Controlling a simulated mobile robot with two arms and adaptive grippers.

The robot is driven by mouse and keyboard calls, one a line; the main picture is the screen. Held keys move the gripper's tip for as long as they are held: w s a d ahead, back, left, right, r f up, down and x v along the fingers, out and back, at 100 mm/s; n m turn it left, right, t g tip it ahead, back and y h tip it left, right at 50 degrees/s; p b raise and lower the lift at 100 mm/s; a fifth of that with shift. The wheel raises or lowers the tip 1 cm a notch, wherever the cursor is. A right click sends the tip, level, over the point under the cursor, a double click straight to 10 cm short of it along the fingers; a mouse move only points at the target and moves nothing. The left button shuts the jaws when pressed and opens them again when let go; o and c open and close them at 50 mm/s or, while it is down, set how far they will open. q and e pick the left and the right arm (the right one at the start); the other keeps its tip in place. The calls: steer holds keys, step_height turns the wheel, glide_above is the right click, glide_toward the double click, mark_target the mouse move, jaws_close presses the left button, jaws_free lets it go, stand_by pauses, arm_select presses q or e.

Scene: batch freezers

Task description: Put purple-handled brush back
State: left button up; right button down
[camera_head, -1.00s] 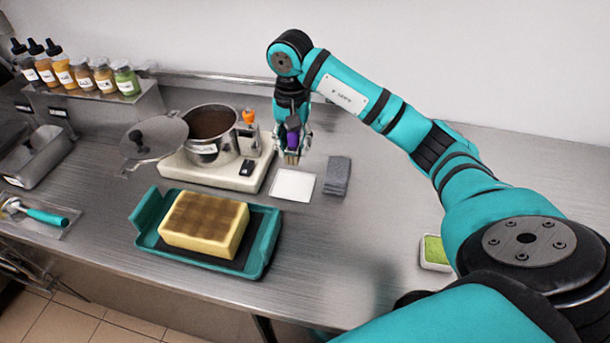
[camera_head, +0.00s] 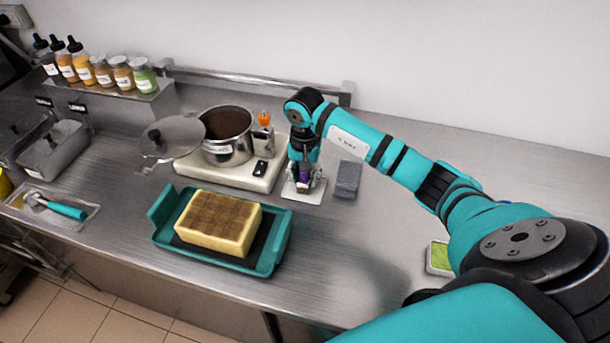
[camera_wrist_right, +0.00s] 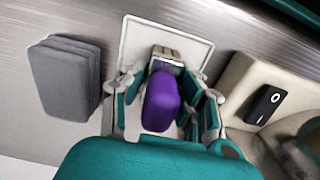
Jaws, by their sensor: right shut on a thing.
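The purple-handled brush (camera_wrist_right: 162,100) is held in my right gripper (camera_wrist_right: 165,100), whose fingers close on both sides of its handle in the right wrist view. Its pale bristle end points down over the white square mat (camera_head: 313,194); I cannot tell whether it touches the mat. In the head view the right gripper (camera_head: 304,180) hangs over this mat, with a bit of the purple handle between its fingers. The white mat also shows in the right wrist view (camera_wrist_right: 195,42) beneath the brush. My left gripper is not in view.
A folded grey cloth (camera_head: 347,178) lies right of the mat. A white hotplate (camera_head: 245,176) with a pot (camera_head: 228,135) stands close on the left. A teal tray (camera_head: 275,258) holds a browned loaf (camera_head: 218,222) in front. The steel counter (camera_head: 335,250) in front of the mat is clear.

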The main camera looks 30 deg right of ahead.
steer(key=shift+f, duration=0.2)
steer(key=c, duration=1.3)
jaws_free()
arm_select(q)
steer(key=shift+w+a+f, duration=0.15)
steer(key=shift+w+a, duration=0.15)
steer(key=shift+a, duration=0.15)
arm_select(e)
steer(key=o, duration=0.3)
steer(key=shift+r, duration=0.15)
steer(key=shift+r, duration=0.2)
step_height(320, 180, up, 11)
steer(key=b, duration=0.3)
steer(key=shift+f, duration=0.15)
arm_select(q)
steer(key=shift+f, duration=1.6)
arm_select(e)
steer(key=shift+r, duration=0.55)
